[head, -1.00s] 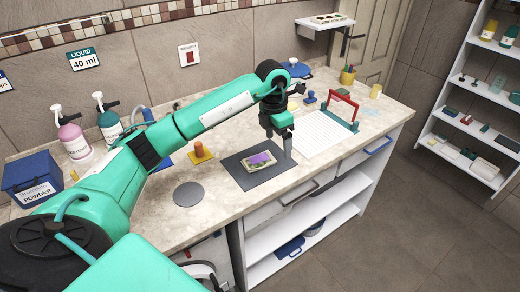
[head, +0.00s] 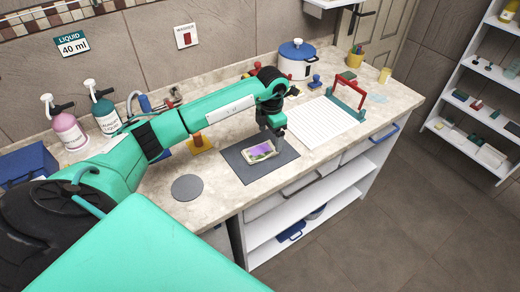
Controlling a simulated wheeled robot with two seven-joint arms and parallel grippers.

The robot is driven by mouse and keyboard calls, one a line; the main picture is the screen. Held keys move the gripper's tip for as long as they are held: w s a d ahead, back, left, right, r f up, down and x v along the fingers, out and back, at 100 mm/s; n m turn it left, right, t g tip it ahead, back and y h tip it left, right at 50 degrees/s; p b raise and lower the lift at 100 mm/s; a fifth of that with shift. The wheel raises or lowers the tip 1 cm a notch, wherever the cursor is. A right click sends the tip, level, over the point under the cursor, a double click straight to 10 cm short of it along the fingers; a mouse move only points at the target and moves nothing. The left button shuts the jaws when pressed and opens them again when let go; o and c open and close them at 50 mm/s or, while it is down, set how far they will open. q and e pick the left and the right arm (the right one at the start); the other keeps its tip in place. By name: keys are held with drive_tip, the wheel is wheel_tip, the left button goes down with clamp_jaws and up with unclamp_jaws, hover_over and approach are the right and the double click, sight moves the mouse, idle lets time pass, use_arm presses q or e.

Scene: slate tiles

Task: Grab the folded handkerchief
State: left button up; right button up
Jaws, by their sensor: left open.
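A small pale-rimmed item with a purple and green top (head: 261,151) lies on the dark grey mat (head: 243,173) on the counter. It appears to be the folded handkerchief, perhaps in a shallow dish; I cannot tell. My left gripper (head: 276,146) points down at its right end, open, with the fingers partly hidden by the wrist. I cannot tell whether a finger touches it. My right gripper is not in view.
A grey round disc (head: 187,187) lies left of the mat. A white lined sheet (head: 322,124) and a red-handled teal frame (head: 346,97) are to the right. A blue-lidded white pot (head: 297,60) stands behind. Pump bottles (head: 66,125) stand at the left.

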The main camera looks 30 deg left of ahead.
sight(269, 146)
use_arm(q)
wheel_tip(269, 146, down, 4)
drive_tip(key=shift+a+r+p, duration=0.15)
drive_tip(key=shift+r+p, duration=0.05)
drive_tip(key=shift+p, duration=0.65)
drive_tip(key=shift+f, duration=0.45)
drive_tip(key=c, duration=1.1)
drive_tip(key=shift+o, duration=0.2)
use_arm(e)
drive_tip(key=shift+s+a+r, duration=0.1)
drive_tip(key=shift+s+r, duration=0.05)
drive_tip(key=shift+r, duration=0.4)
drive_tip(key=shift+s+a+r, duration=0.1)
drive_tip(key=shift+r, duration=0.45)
